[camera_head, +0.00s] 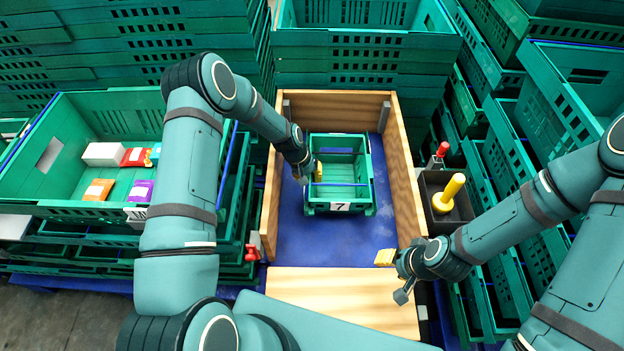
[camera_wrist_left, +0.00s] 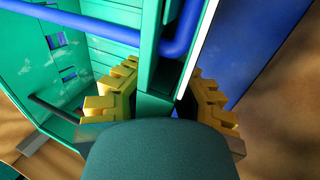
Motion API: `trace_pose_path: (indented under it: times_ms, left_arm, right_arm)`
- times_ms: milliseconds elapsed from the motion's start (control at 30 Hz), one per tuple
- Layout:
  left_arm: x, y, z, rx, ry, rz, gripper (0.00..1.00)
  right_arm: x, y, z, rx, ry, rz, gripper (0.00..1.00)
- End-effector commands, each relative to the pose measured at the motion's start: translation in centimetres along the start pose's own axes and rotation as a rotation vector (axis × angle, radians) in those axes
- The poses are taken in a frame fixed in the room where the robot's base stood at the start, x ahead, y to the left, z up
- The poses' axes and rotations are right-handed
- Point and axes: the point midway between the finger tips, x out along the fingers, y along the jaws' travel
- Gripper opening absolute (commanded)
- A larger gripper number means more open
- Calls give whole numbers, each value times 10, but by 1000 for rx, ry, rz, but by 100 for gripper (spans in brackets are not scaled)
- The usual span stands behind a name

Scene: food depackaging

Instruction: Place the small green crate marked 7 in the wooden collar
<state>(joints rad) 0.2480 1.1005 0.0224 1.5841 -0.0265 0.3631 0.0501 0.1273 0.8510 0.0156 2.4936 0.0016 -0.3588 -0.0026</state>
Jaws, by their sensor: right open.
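The small green crate (camera_head: 340,209), with a white label reading 7 on its front, is inside the wooden collar (camera_head: 399,150), toward the back. It looks upright; I cannot tell whether it rests on the blue floor or hangs just above it. My left gripper (camera_head: 318,172) is at the crate's left wall. In the left wrist view its yellow fingers (camera_wrist_left: 160,98) sit on both sides of the green crate wall (camera_wrist_left: 152,106), shut on it. A blue bar crosses the crate there. My right gripper (camera_head: 391,276) is open and empty near the collar's front right corner.
A larger green crate (camera_head: 110,101) at the left holds several small packages. A black bin (camera_head: 437,184) with a yellow-handled object stands right of the collar. Tall green crate stacks enclose the back and sides. Blue floor in front of the small crate is clear.

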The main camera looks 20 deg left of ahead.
Motion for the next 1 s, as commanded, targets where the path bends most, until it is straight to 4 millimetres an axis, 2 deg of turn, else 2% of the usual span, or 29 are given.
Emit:
trace_pose_path:
  times_ms: [33,367,467,500,833,1000]
  left_arm:
    - [5,-1,-1,0,2,1,0]
    - [6,-2,-1,0,2,1,0]
    - [6,-2,0,0,1,0,33]
    - [6,-2,0,0,1,0,41]
    - [4,-2,-1,0,2,0,41]
    - [-16,-1,-1,-1,4,0,41]
  right_arm:
    - [2,1,0,0,1,0,47]
    - [1,0,0,0,1,0,47]
    - [1,0,0,0,1,0,47]
    - [1,0,0,0,1,0,47]
    - [1,0,0,0,0,0,47]
    - [-4,-1,0,0,-1,0,47]
